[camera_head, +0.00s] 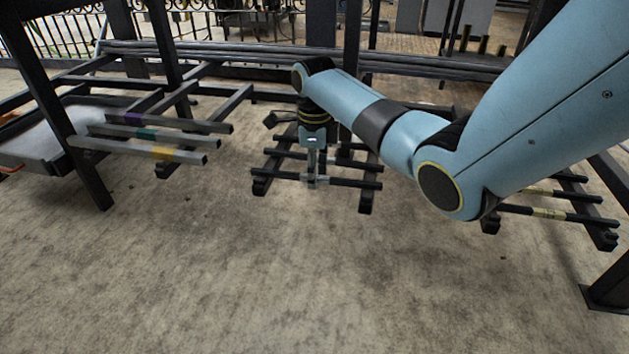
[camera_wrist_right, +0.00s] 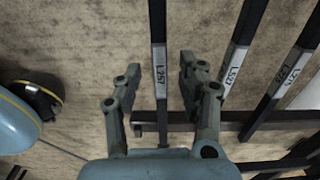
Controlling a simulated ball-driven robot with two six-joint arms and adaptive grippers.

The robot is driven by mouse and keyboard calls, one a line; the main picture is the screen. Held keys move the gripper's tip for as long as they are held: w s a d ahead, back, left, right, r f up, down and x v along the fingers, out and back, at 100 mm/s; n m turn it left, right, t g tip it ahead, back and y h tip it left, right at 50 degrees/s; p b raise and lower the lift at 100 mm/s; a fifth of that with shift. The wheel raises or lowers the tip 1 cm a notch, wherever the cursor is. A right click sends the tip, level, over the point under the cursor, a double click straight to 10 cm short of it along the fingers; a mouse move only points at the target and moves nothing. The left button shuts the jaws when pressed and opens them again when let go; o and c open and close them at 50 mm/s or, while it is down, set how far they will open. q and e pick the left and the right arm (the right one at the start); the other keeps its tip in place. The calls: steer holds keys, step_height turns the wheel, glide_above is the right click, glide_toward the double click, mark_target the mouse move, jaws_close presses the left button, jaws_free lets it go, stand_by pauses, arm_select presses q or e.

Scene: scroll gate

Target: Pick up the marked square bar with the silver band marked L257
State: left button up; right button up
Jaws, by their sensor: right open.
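The dark square bar with the silver band marked L257 (camera_wrist_right: 160,72) runs lengthwise between the fingers of my right gripper (camera_wrist_right: 157,82) in the wrist view. In the head view this bar (camera_head: 355,183) is the front one on the middle rack, and my right gripper (camera_head: 315,172) points down at its banded part. The right gripper is open, with a gap on both sides of the bar. Its fingertips hide part of the band in the head view. My left gripper is not in view.
A parallel bar marked L527 (camera_wrist_right: 235,65) lies close beside, with another labelled bar (camera_wrist_right: 287,75) beyond it. Left is a rack of grey bars with purple, teal and yellow bands (camera_head: 163,153). Right are bars with yellowish bands (camera_head: 548,213). The front floor is clear.

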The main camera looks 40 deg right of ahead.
jaws_close()
stand_by(0.7)
